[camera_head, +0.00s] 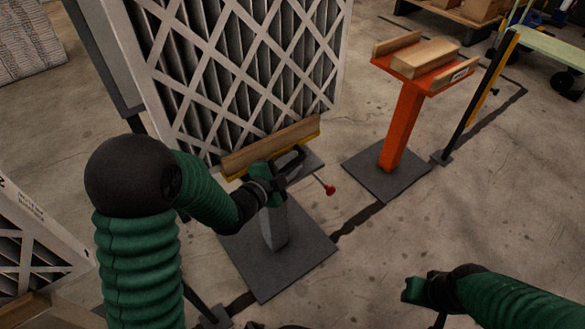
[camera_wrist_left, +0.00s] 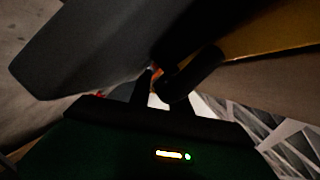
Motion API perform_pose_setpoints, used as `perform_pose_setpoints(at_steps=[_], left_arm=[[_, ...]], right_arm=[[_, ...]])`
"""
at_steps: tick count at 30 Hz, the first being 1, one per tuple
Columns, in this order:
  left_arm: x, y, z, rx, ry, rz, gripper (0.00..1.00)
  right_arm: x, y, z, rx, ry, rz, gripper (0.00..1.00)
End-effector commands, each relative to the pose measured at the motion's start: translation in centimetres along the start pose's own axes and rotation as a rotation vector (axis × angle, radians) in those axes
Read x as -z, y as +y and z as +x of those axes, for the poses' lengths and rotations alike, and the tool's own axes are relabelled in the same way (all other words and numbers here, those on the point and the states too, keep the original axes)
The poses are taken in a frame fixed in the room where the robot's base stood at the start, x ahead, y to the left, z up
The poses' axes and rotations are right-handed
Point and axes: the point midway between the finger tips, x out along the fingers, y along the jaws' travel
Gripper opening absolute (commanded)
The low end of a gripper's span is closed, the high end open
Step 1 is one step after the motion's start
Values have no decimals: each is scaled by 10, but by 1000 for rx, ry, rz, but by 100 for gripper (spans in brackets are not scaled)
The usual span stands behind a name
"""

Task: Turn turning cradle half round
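The turning cradle (camera_head: 270,147) is a wooden trough with a yellow edge on a grey post and a dark square base plate. A large pleated filter with a white lattice frame (camera_head: 240,60) stands upright in it. My left gripper (camera_head: 292,165) is at the cradle's near side, by a dark handle-like part. In the left wrist view the fingers (camera_wrist_left: 155,88) are close to a rounded black bar (camera_wrist_left: 192,75); whether they grip it is too dark to tell. A red-knobbed pin (camera_head: 330,190) sticks out to the right. My right gripper (camera_head: 425,295) is low right, away from the cradle.
An orange stand (camera_head: 402,125) with wooden rails stands to the right on a dark plate. A black-and-yellow post (camera_head: 480,95) is beside it. Another lattice-faced filter (camera_head: 40,245) is at lower left. Concrete floor between the stand and my right arm is clear.

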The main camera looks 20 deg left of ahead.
Motion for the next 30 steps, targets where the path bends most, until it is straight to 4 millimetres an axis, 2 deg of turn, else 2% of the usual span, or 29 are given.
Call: perform_pose_setpoints(at_steps=[8, 14, 30], left_arm=[[0, 0, 3, -1, 0, -1, 23], [0, 0, 3, -1, 0, -1, 0], [0, 2, 3, -4, -1, -2, 0]], right_arm=[[0, 0, 1, 0, 0, 0, 36], [0, 0, 1, 0, 0, 0, 36], [0, 0, 1, 0, 0, 0, 36]])
